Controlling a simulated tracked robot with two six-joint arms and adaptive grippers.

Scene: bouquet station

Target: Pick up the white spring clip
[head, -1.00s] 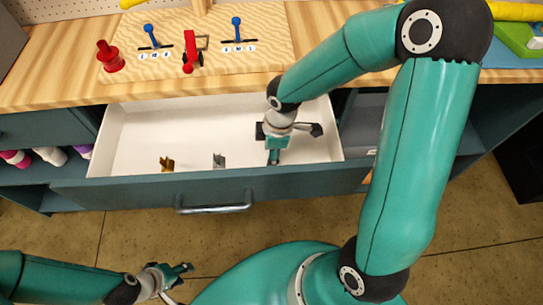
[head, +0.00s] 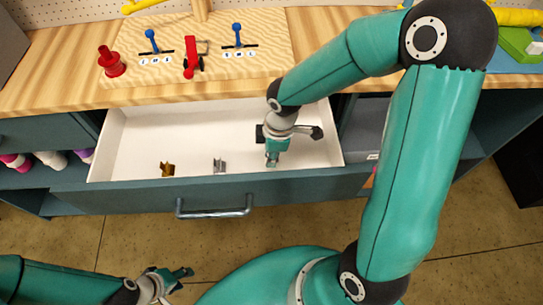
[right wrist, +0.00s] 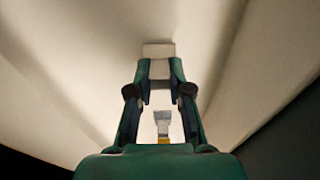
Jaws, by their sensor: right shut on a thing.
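My right gripper (head: 271,160) reaches down into the right part of the open white drawer (head: 135,135). In the right wrist view its two fingers (right wrist: 160,72) are shut on a small white block-like piece, the white spring clip (right wrist: 158,50). The clip sticks out past the fingertips against the pale drawer floor. In the head view the gripper mostly hides it. Whether it touches the floor I cannot tell. My left gripper (head: 172,283) is open and empty at the bottom left, outside the drawer.
A grey clip (head: 219,166) and a gold clip (head: 168,169) stand in the drawer to the left of my right gripper. The drawer front (head: 130,197) has a metal handle (head: 213,208). A wooden board with blue levers and red parts lies on the counter above.

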